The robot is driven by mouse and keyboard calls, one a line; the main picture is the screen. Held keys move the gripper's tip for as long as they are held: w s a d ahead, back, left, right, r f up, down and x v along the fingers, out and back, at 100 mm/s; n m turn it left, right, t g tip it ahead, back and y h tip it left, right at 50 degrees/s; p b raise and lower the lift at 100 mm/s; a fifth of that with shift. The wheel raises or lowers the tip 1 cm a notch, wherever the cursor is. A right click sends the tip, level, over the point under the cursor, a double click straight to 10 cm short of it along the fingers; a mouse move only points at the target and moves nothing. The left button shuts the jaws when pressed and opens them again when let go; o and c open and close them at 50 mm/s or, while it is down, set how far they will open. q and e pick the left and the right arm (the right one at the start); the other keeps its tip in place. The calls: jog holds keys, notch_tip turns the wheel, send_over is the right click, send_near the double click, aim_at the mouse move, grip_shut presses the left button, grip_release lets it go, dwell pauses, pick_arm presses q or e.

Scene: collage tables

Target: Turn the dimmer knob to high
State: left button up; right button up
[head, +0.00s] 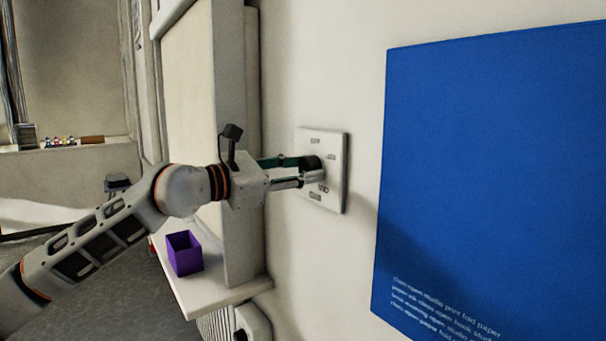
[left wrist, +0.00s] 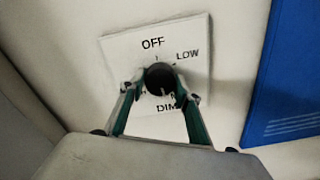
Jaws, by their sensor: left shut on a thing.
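The dimmer knob (left wrist: 160,76) is a round black knob on a white square wall plate (head: 336,187). The plate also shows in the left wrist view (left wrist: 118,48), with OFF above the knob, LOW at its upper right and a partly covered DIM label below. My left gripper (head: 312,170) reaches the plate from the left in the head view. In the left wrist view its two green fingers (left wrist: 160,88) are shut on the knob from either side. The fingers hide the lower labels, and I cannot clearly tell the knob's setting. My right gripper is not in view.
A large blue poster (head: 490,170) hangs on the wall right of the plate. A purple open box (head: 185,258) stands on a white ledge (head: 215,292) below my left arm. A window frame edge projects left of the plate.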

pick_arm(q)
jog(key=m+b, duration=0.1)
jog(key=m, duration=0.3)
jog(key=shift+m, duration=0.3)
jog(key=m, duration=0.2)
jog(key=shift+m+b, duration=0.35)
jog(key=shift+m, duration=0.05)
jog(key=m, duration=0.3)
jog(key=shift+b, duration=0.3)
jog(key=shift+m, duration=1.3)
jog(key=shift+r, duration=0.1)
jog(key=o, duration=1.1)
